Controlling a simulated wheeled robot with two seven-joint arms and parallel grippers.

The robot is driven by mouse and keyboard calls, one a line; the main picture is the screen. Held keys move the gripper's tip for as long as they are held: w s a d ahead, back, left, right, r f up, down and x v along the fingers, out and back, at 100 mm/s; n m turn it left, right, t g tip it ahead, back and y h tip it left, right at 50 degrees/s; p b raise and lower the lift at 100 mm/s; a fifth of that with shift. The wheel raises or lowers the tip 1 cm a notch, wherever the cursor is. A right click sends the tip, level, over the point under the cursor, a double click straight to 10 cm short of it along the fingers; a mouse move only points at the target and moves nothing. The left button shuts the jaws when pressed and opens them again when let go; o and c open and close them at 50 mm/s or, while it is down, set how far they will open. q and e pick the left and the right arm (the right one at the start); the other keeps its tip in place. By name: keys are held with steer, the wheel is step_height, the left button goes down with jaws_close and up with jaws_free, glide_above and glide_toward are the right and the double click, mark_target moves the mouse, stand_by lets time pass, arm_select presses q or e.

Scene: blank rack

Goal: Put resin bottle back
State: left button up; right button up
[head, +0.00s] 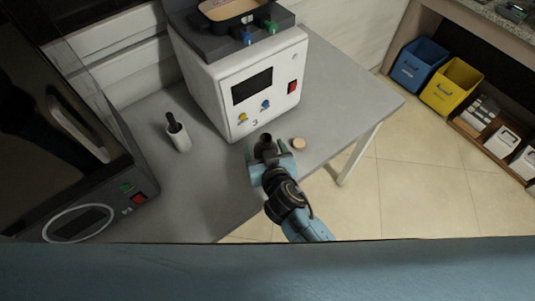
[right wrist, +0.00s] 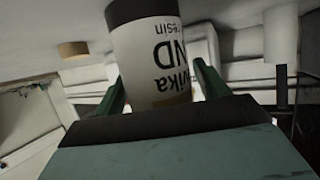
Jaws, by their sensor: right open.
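The resin bottle (right wrist: 150,58), white with a dark cap and printed label, stands between the fingers of my right gripper (right wrist: 161,84) in the right wrist view. The picture is upside down there. In the head view only its dark top (head: 265,138) shows; my gripper hides the rest. My right gripper (head: 265,149) is open, with one green finger on each side of the bottle. Gaps seem to show beside the bottle, but contact is hard to tell. The bottle is at the grey table (head: 335,100), in front of the white machine. My left gripper is not in view.
A small tan disc (head: 298,144) lies just right of my gripper. The white machine (head: 225,85) stands behind. A white cup with a dark handle (head: 180,137) and a dark appliance (head: 65,150) are left. Blue (head: 418,65) and yellow (head: 452,87) bins stand far right.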

steer(key=shift+s+r, duration=0.15)
steer(key=shift+r, duration=0.05)
steer(key=p+v, duration=0.1)
steer(key=v, duration=1)
steer(key=shift+s+d, duration=0.2)
steer(key=shift+s, duration=0.15)
